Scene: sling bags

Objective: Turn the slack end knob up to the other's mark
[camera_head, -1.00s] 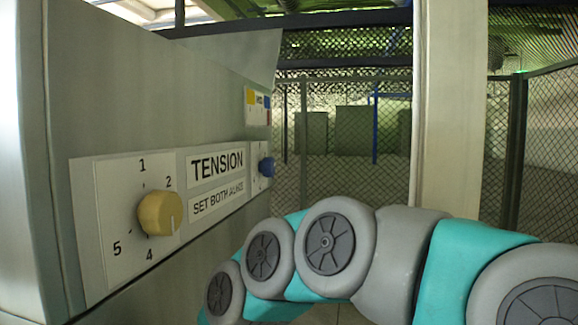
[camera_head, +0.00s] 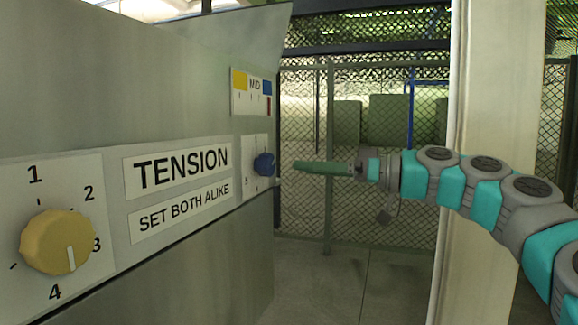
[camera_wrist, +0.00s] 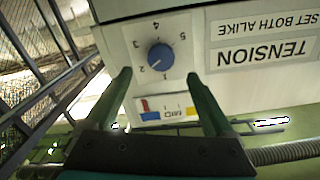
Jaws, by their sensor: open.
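The yellow knob (camera_head: 58,241) is on the near dial at the left of the head view. Its white line points between 3 and 4. The blue knob (camera_head: 264,164) is on the far dial, right of the TENSION label. In the wrist view, where the panel appears upside down, the blue knob (camera_wrist: 160,57) has a faint line that seems to point near 2. My gripper (camera_head: 296,165) points at the blue knob with green fingers, apart from it. In the wrist view my gripper (camera_wrist: 160,76) is open, its fingers either side of the knob's line, with nothing between them.
A TENSION label (camera_head: 181,165) and a SET BOTH ALIKE label (camera_head: 181,212) lie between the dials. A small MID plate (camera_head: 252,92) with coloured patches is above the blue knob. A pale post (camera_head: 485,110) stands behind my arm. Mesh fencing (camera_head: 300,220) is behind.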

